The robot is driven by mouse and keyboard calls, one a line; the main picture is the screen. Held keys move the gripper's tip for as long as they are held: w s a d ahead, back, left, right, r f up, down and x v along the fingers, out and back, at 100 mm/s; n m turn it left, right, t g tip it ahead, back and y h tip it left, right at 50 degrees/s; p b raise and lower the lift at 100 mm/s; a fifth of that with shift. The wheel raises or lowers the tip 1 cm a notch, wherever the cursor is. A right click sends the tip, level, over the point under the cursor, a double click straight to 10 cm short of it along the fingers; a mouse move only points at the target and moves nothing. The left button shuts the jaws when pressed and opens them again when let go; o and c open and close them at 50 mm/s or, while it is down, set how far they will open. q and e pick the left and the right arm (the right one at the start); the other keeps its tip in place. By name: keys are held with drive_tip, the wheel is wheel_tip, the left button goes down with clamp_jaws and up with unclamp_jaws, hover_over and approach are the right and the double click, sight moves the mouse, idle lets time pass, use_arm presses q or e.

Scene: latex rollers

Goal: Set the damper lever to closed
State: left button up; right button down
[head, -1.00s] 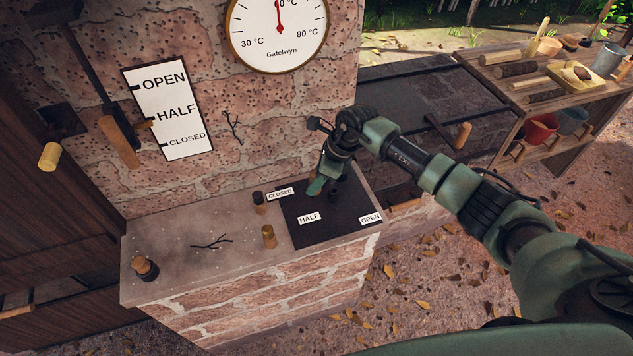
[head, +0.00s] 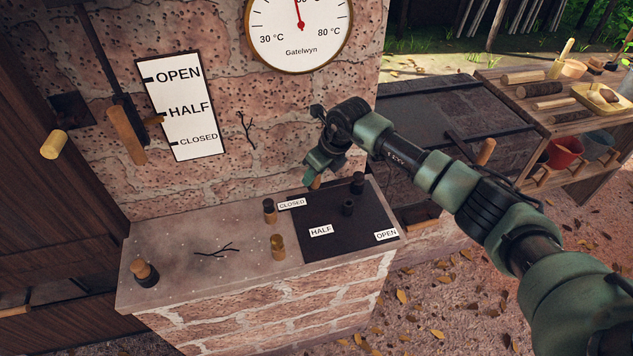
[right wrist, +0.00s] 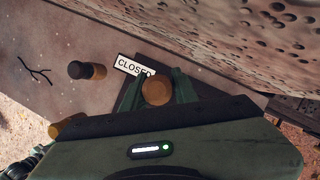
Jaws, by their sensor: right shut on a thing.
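A dark plate (head: 325,215) on the stone ledge carries the labels CLOSED (head: 292,203), HALF (head: 321,231) and OPEN (head: 386,235). My right gripper (head: 316,181) is at the plate's back left, beyond the CLOSED label. It is shut on a round wooden knob (right wrist: 157,91), close to that label in the right wrist view (right wrist: 134,65). How the knob joins to anything below is hidden. Black posts stand on the plate, one near its middle (head: 348,207) and one at its back (head: 357,183). My left gripper is out of view.
Wood-and-black pegs (head: 270,211) (head: 145,272), a brass-coloured peg (head: 278,247) and a twig (head: 217,250) stand or lie on the ledge. A wall sign (head: 182,107) also reads OPEN, HALF, CLOSED, beside a wooden handle (head: 126,134). The brick wall rises close behind my gripper.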

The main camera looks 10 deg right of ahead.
drive_tip(key=shift+w+r, duration=0.1)
drive_tip(key=shift+w, duration=0.15)
drive_tip(key=c, duration=1.1)
unclamp_jaws()
drive_tip(key=b+v, duration=0.1)
drive_tip(key=v, duration=0.6)
drive_tip(key=shift+d+r+b, duration=0.2)
drive_tip(key=shift+r+b, duration=0.1)
drive_tip(key=shift+b, duration=0.1)
drive_tip(key=shift+s+f, duration=0.1)
drive_tip(key=shift+s, duration=0.1)
